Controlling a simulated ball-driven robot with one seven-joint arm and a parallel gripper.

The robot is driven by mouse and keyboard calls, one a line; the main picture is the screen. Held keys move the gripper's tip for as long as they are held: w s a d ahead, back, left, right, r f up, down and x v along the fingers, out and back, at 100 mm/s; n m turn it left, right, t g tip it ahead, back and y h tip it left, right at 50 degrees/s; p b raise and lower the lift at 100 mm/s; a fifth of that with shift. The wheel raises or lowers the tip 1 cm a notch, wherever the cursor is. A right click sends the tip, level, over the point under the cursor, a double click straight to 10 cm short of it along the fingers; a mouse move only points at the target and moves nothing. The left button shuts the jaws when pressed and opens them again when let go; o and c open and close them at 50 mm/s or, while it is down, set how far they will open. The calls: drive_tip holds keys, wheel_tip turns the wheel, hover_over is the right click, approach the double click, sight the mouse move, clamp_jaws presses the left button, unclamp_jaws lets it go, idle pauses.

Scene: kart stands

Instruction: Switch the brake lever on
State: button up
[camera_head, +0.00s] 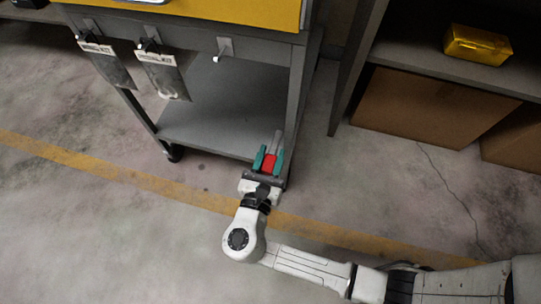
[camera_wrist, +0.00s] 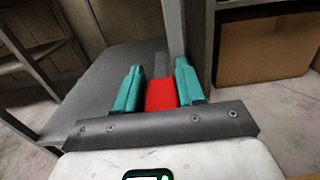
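The brake lever (camera_head: 269,164) has a red end and a grey bar running away from it, by the cart's front right leg near the lower shelf. My gripper (camera_head: 270,158) has two teal fingers, one on each side of the red end. The fingers' exact contact with the lever is hard to see.
The grey cart (camera_head: 225,120) has a yellow top (camera_head: 215,10) and tags hanging on hooks. A shelf to the right holds a yellow box (camera_head: 477,44) above cardboard boxes (camera_head: 430,108). The floor to the left of my arm is clear, with a yellow stripe (camera_head: 120,172).

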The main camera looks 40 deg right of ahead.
sight(271, 157)
clamp_jaws()
drive_tip(key=shift+r, duration=0.15)
